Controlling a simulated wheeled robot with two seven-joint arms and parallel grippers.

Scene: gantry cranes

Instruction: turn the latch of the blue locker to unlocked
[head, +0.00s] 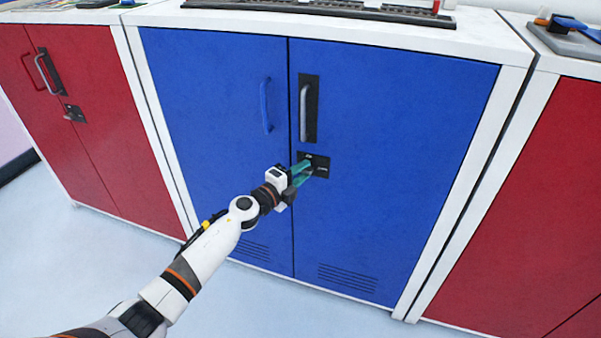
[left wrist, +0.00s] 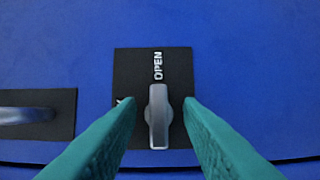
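The blue locker (head: 400,120) stands shut in the middle of the head view. Its latch is a grey knob (left wrist: 158,116) on a black plate (head: 320,171) on the right door, below the grey handle. In the left wrist view the knob's long axis lines up with the white word OPEN (left wrist: 158,66). A second white mark beside the knob is mostly hidden by a finger. My left gripper (head: 307,171) is at the plate, its teal fingers open, one on each side of the knob with small gaps visible. My right gripper is in neither view.
A grey handle (head: 304,112) on a black backing is above the latch; a blue handle (head: 265,105) is on the left door. Red lockers stand at left (head: 105,120) and right (head: 530,220). The pale floor (head: 290,310) in front is clear.

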